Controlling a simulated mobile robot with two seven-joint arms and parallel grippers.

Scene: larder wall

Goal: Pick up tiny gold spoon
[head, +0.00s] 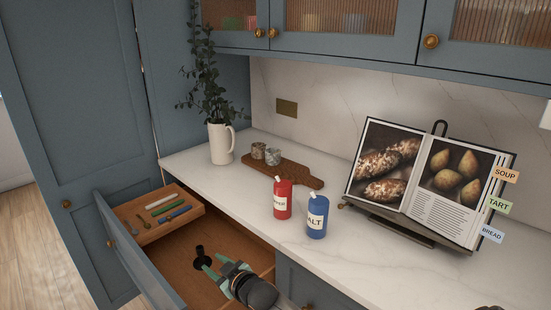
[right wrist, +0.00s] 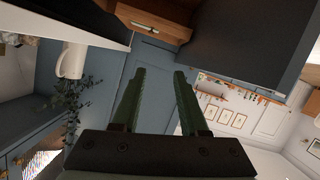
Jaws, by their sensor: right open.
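A small gold spoon (head: 142,221) lies at the left end of a wooden tray (head: 189,219) inside the open drawer, in the head view. A longer dark-gold utensil lies close to it. My right gripper (head: 212,263) is over the drawer's lower part, to the right of and nearer than the tray. It is apart from the spoon. In the right wrist view its two green fingers (right wrist: 159,73) are spread with nothing between them. I cannot make out the spoon in that view. My left gripper is not in view.
White, blue and green sticks share the tray. The drawer front (head: 135,258) and counter edge border the opening. A red canister (head: 282,200) and blue canister (head: 317,217) stand on the counter.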

